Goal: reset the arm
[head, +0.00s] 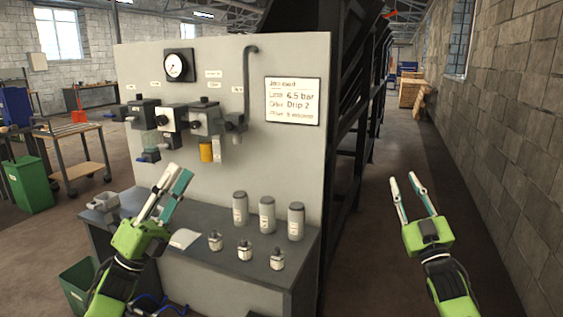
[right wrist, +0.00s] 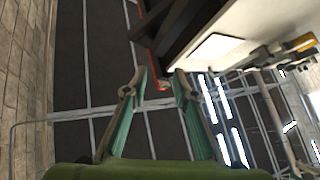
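My left gripper (head: 171,190) is raised in front of the grey panel, above the left part of the bench. Its fingers stand a little apart and nothing shows between them. My right gripper (head: 405,184) is up in the free aisle to the right of the bench. Its fingers are spread and empty. The right wrist view also shows the right gripper (right wrist: 161,80) with a clear gap between its fingertips. Neither gripper visibly holds anything.
The panel (head: 290,60) carries a gauge (head: 180,65), valve units (head: 205,120) and a sign (head: 293,101). Grey canisters (head: 267,214) and small bottles (head: 245,250) stand on the bench (head: 225,265). A green bin (head: 80,285) is at lower left. A brick wall (head: 510,130) bounds the aisle.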

